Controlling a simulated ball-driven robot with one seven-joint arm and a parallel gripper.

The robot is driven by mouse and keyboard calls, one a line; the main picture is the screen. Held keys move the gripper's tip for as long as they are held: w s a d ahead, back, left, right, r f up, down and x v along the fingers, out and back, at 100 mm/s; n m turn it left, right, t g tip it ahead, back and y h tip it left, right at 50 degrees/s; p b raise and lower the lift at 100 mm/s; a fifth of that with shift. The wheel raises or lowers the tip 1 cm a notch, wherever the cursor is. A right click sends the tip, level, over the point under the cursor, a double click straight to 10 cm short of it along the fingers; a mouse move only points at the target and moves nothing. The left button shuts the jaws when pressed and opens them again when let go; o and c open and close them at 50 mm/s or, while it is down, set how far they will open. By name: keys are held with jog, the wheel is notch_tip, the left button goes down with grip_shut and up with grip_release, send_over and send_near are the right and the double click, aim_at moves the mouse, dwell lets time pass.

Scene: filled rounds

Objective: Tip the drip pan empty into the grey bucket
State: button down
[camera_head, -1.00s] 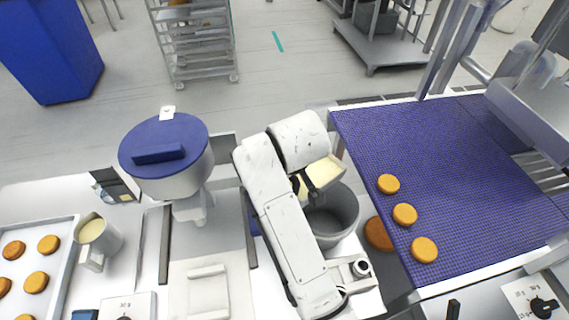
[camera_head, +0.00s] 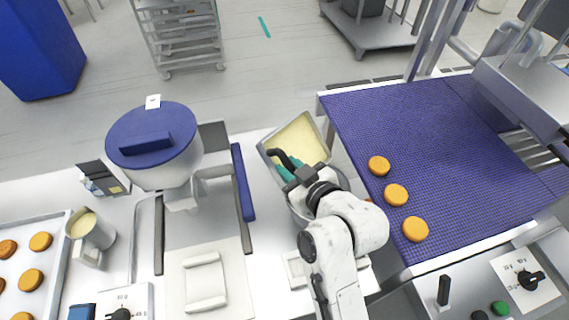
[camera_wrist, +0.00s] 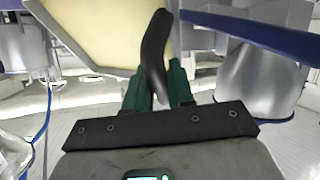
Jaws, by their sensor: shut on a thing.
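The drip pan (camera_head: 300,140) is a shallow metal pan with a pale yellow layer across its inside. It is held tilted, its inside showing to the head camera, above and behind the grey bucket. My gripper (camera_head: 288,170) has teal fingers shut on the pan's black curved handle (camera_head: 280,156). In the wrist view, the handle (camera_wrist: 155,50) rises between the fingers (camera_wrist: 158,82) and the pan (camera_wrist: 90,30) fills the upper left. The grey bucket (camera_head: 343,181) stands below my wrist, mostly hidden by the arm; its contents are not visible.
A hopper with a blue lid (camera_head: 152,145) stands to the left, a blue upright bar (camera_head: 243,182) beside it. A jug (camera_head: 90,232) and a tray of rounds stand far left.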

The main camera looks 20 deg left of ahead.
jog(key=shift+s+d+t+y, duration=0.4)
jog(key=shift+d+t+y, duration=0.3)
jog(key=shift+d+y, duration=0.15)
jog(key=shift+d+f+m+y+b, duration=0.15)
jog(key=shift+m+y+b, duration=0.2)
jog(key=shift+b, duration=0.6)
jog(key=y+b, duration=0.1)
jog(key=b, duration=0.2)
jog(key=s+d+t+y+b, duration=0.1)
jog(key=b, duration=0.2)
jog(key=d+t+b, duration=0.1)
jog(key=b, duration=0.3)
jog(key=shift+s+d+f+m+y, duration=0.15)
jog(key=shift+d+f+m+y, duration=0.1)
jog(key=shift+f+y, duration=0.15)
jog(key=shift+a+r+p, duration=0.15)
jog(key=shift+r+p, duration=0.3)
jog(key=shift+p, duration=0.65)
